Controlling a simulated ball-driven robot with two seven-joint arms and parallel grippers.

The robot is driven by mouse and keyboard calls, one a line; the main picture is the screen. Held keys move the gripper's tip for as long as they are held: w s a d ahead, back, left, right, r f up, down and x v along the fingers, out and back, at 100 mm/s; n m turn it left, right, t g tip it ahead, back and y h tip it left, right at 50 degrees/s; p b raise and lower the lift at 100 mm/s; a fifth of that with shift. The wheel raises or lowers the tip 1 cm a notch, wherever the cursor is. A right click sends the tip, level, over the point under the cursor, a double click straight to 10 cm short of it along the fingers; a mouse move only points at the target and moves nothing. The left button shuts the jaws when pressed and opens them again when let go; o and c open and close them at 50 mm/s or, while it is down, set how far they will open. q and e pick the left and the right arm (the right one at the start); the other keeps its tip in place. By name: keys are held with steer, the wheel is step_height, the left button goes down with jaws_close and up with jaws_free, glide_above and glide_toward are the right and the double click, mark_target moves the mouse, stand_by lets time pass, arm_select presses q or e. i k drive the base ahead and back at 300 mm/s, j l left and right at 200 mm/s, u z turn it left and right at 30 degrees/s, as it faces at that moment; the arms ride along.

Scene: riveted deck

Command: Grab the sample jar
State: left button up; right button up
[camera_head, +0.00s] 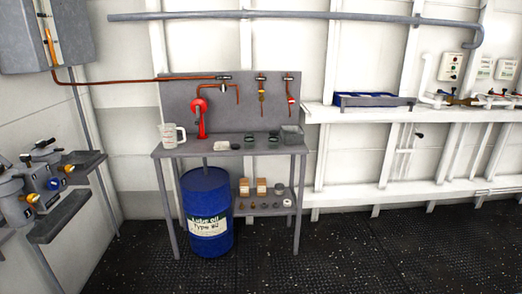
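A grey workbench (190,150) stands against the wall, left of the picture's middle. Two small dark jars, one (249,142) near the middle of its top and one (273,140) further right, stand on it. They are too small to tell which, if either, is the sample jar. A pale measuring jug (171,134) with a handle stands at the bench's left end. A grey open bin (292,134) stands at the right end. Neither of my grippers is in view.
A blue drum (207,212) stands under the bench, beside a low shelf (262,209) with small boxes and parts. A red pump (199,119) rises from the bench top. A blue tray (366,100) sits on the right wall ledge. Dark floor (370,255) is clear at the front right.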

mark_target(249, 138)
steer(key=i+l+u, duration=0.25)
steer(key=i, duration=0.4)
steer(key=i+j+z, duration=0.4)
steer(key=i, duration=0.25)
